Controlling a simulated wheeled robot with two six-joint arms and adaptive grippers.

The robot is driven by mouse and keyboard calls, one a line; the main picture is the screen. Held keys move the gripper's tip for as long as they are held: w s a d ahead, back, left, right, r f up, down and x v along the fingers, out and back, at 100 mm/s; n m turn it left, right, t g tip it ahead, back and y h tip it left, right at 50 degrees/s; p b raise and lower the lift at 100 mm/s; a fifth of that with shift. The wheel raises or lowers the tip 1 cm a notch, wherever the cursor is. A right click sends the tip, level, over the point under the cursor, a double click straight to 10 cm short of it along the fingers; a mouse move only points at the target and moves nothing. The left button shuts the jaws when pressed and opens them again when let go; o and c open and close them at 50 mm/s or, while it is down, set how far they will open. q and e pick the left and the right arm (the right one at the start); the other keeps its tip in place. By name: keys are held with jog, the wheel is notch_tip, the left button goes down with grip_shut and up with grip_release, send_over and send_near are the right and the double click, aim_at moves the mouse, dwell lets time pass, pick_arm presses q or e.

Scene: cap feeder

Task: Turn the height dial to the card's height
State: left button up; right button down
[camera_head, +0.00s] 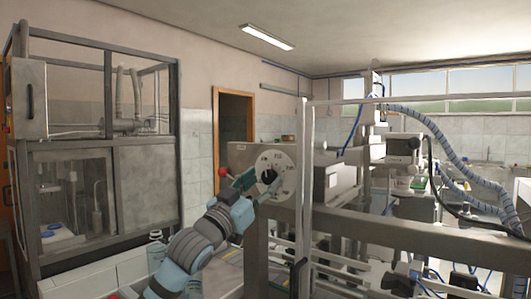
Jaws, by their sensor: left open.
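The height dial (285,163) is a round pale face with small dark marks, set on the front of a grey metal box. Its dark knob (269,176) sits near the middle of the face. My left gripper (257,182) is at the lower left of the dial, open, with its fingers close to the knob. I cannot tell whether the fingers touch the knob or stand around it. The gripper covers the lower left part of the dial face. The marks are too small to read. I cannot make out the card. My right gripper is not in view.
A red ball-shaped knob (224,171) is just left of the gripper. A grey metal frame post (304,200) stands close on the right, with machinery and ribbed blue hoses (470,180) beyond. A glazed cabinet (145,180) stands at the left.

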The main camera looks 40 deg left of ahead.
pick_arm(q)
jog(key=shift+x, duration=1.05)
jog(key=shift+f, duration=0.15)
jog(key=shift+c, duration=1.1)
jog(key=c, duration=0.9)
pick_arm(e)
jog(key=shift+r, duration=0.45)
